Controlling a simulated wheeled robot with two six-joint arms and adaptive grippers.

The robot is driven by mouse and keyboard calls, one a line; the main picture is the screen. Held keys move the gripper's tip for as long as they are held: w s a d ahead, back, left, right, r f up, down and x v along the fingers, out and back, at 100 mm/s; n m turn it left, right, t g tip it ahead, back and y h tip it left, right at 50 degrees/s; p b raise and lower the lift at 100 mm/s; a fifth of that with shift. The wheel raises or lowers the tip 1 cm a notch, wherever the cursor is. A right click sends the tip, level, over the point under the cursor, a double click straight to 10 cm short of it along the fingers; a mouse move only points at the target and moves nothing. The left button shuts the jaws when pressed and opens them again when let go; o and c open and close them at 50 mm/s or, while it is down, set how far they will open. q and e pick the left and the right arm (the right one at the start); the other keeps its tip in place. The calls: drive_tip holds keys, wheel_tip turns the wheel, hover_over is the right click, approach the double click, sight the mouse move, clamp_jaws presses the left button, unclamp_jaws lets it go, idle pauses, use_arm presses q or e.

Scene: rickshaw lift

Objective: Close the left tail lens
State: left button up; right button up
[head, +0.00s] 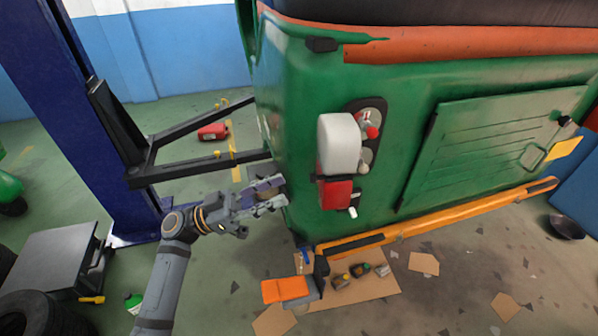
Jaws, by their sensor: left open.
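The left tail lens (339,145) is a white and red cover on the green rear corner of the rickshaw (300,120). It stands swung out to the left of its lamp base (374,112), so the base and its bulbs are exposed. A small pale tab shows below the red part of the lens. My left gripper (279,193) is open and empty, its fingers pointing right, at the left of the lens and lower than its middle. It appears apart from the lens. My right gripper is out of view.
A blue lift post (80,110) with black arms (200,170) stands at the left. An orange bumper bar (440,222) runs below the rickshaw's rear panel. Small parts lie on cardboard (375,290) on the floor. A grey cabinet (50,260) and tyres are at the lower left.

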sight(327, 165)
use_arm(q)
drive_tip(key=s+p+x, duration=0.1)
drive_tip(key=p+x, duration=0.2)
drive_tip(key=x, duration=0.3)
drive_tip(key=shift+w+d, duration=0.2)
drive_tip(key=shift+w, duration=0.3)
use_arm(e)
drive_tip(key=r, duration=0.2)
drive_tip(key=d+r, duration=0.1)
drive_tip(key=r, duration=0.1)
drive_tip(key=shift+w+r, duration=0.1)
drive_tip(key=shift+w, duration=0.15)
use_arm(q)
drive_tip(key=shift+c, duration=0.3)
drive_tip(key=c, duration=0.7)
clamp_jaws()
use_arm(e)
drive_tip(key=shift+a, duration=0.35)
